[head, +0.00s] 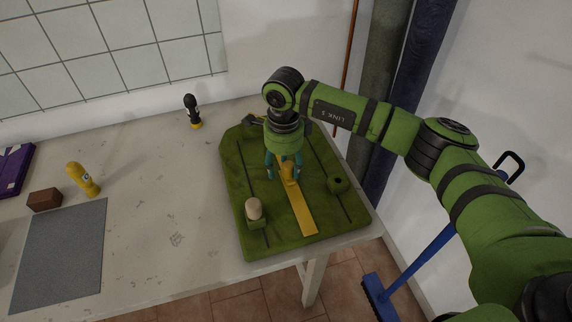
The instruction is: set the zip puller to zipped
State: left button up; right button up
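A green board (270,236) lies on the table's right end. A yellow strip (303,216) runs along its middle toward the front edge. A yellow piece, seemingly the zip puller (290,174), stands at the upper visible end of this strip. My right gripper (285,176) points down over it, with teal fingers apart on either side of the yellow piece. The left finger looks clear of it; whether the right finger touches it I cannot tell. The gripper and wrist hide the strip's far end. My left gripper is out of view.
The table's middle (165,190) is clear.

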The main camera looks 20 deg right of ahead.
aim_at(284, 163)
jog(key=shift+s+d, duration=0.1)
jog(key=shift+d, duration=0.05)
jog(key=shift+r, duration=0.2)
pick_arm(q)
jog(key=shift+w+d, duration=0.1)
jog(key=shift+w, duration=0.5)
pick_arm(e)
notch_tip(284, 163, up, 12)
jog(key=shift+f, duration=0.2)
